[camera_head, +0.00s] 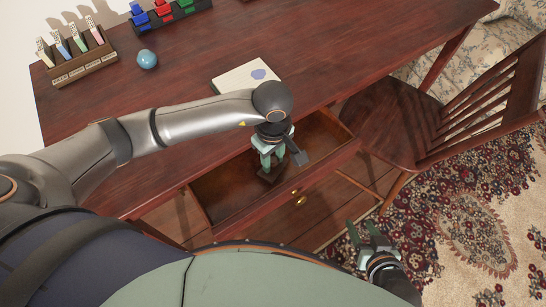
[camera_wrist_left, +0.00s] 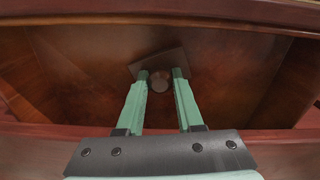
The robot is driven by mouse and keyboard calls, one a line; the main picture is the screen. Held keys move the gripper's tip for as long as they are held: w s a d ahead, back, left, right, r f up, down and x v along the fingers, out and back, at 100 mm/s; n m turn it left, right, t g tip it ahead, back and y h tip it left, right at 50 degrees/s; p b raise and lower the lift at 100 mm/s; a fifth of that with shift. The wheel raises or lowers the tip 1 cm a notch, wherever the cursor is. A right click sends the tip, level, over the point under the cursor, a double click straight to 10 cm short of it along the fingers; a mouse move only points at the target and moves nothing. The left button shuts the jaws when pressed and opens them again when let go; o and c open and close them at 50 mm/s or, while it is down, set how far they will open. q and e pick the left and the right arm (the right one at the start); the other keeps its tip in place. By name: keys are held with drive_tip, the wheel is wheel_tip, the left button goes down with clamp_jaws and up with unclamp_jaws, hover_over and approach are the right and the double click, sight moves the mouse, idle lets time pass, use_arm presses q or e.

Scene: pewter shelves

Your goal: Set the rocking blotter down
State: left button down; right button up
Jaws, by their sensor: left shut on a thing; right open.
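The rocking blotter (camera_head: 266,179) is a small dark brown piece below my left gripper's fingertips, in the open desk drawer (camera_head: 225,199). In the left wrist view, the blotter (camera_wrist_left: 172,61) shows a dark, angled plate with a round knob. My left gripper (camera_head: 271,164) reaches down into the drawer and is shut on the knob; its green fingers also show in the left wrist view (camera_wrist_left: 160,78). I cannot tell whether the blotter touches the drawer floor. My right gripper (camera_head: 368,236) is open and empty, low over the rug, right of the drawer.
The drawer otherwise looks empty. On the desk (camera_head: 200,65) are a notepad (camera_head: 240,79), a blue ball (camera_head: 147,59), a wooden holder (camera_head: 84,68) and a row of coloured items (camera_head: 165,13). A wooden chair (camera_head: 400,110) stands at the right, on a patterned rug (camera_head: 465,215).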

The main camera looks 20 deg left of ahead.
sight(273, 159)
use_arm(q)
drive_tip(key=c, duration=1)
unclamp_jaws()
drive_tip(key=shift+f, duration=0.15)
drive_tip(key=o, duration=0.5)
drive_tip(key=shift+c, duration=0.2)
drive_tip(key=shift+r, duration=0.6)
wheel_tip(273, 159, up, 11)
drive_tip(key=p, duration=0.1)
drive_tip(key=shift+r, duration=0.15)
